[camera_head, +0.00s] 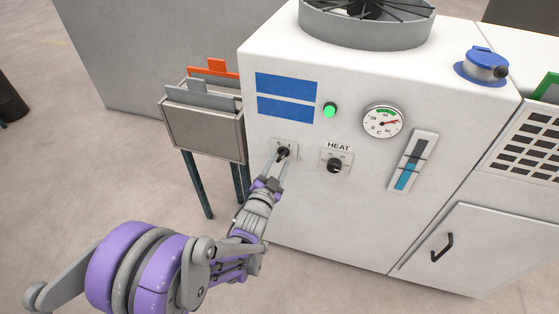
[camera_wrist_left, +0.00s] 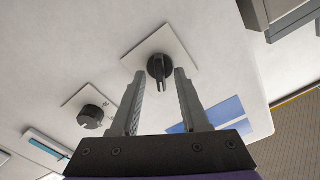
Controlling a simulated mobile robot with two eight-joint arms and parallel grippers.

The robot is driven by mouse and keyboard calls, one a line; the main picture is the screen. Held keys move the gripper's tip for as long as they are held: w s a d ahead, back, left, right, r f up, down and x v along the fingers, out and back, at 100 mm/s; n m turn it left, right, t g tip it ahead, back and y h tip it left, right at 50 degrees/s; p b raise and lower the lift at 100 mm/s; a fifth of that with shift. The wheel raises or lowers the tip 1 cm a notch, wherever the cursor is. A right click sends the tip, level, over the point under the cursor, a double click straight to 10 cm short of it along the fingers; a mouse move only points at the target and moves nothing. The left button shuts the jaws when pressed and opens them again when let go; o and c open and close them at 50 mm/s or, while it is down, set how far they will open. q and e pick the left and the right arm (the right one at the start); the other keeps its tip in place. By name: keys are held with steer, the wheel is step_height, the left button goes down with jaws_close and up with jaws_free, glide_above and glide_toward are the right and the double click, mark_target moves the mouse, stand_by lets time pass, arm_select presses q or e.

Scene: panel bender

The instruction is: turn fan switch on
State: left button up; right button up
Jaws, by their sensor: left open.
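The fan switch (camera_head: 283,152) is a small black rotary knob on a white square plate, on the front of a white machine. The plate carries marks, the left one like a 0. In the left wrist view the knob (camera_wrist_left: 159,67) sits just beyond and between the two fingertips. My left gripper (camera_head: 278,160) is open with its fingers on either side of the knob; I cannot tell if they touch it. It also shows in the left wrist view (camera_wrist_left: 159,78). A green light (camera_head: 330,110) on the panel is bright. My right gripper is not in view.
A HEAT knob (camera_head: 334,165) is close to the right of the switch. A gauge (camera_head: 383,120) and a blue level indicator (camera_head: 412,161) are further right. A grey box (camera_head: 203,129) on legs stands left. A fan housing (camera_head: 365,32) and blue socket (camera_head: 484,65) are on top.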

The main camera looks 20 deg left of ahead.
arm_select(q)
steer(key=s, duration=0.9)
steer(key=shift+s+a, duration=0.2)
steer(key=shift+s, duration=0.05)
stand_by(0.9)
